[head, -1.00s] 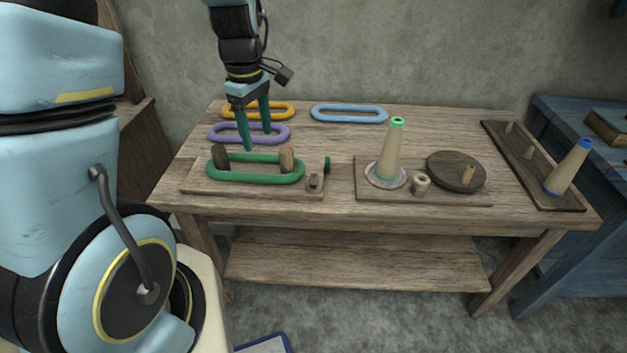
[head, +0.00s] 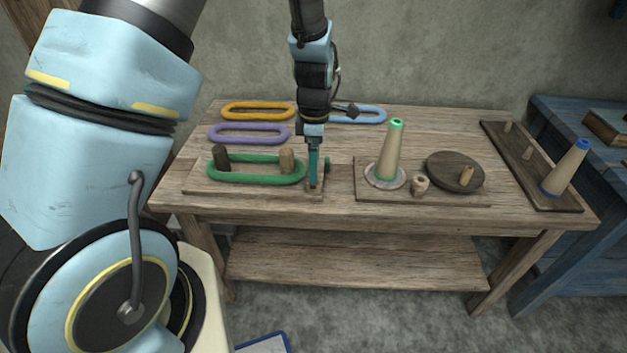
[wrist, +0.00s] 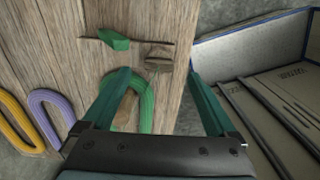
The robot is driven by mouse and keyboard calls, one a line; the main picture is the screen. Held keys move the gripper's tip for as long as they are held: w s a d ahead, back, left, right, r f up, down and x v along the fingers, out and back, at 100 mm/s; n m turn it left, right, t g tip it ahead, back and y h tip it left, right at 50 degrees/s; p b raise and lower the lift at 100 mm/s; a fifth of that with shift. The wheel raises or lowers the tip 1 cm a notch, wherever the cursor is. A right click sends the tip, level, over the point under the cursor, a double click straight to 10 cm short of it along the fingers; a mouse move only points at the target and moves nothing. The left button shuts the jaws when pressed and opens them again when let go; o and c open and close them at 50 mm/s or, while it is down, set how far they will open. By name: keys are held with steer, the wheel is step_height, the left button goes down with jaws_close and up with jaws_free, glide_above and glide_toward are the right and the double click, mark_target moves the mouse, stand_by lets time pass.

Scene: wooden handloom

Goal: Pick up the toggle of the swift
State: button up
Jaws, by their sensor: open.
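The swift's board (head: 262,190) lies at the front left of the table, with a green skein (head: 228,180) looped around two wooden pegs. A small brown block (wrist: 158,57), which looks like the toggle, shows at the board's end in the wrist view. In the head view my fingers mostly hide it. A dark green piece (head: 327,163) sits close by; it also shows in the wrist view (wrist: 115,41). I cannot be sure which is the toggle. My gripper (head: 313,186) points down over the block. In the wrist view its open fingers (wrist: 161,80) stand apart and hold nothing.
Yellow (head: 258,110), purple (head: 232,134) and blue (head: 372,116) skeins lie behind. To the right, a second board (head: 440,198) bears a green-tipped cone (head: 392,150), a small ring (head: 420,184) and a round disc (head: 442,170). A blue-tipped cone (head: 566,168) stands farther right.

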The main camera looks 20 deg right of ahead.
steer(key=shift+w+a+f+p, duration=0.1)
steer(key=shift+f+p, duration=0.5)
steer(key=shift+f, duration=1.7)
steer(key=shift+c, duration=0.4)
steer(key=c, duration=1.3)
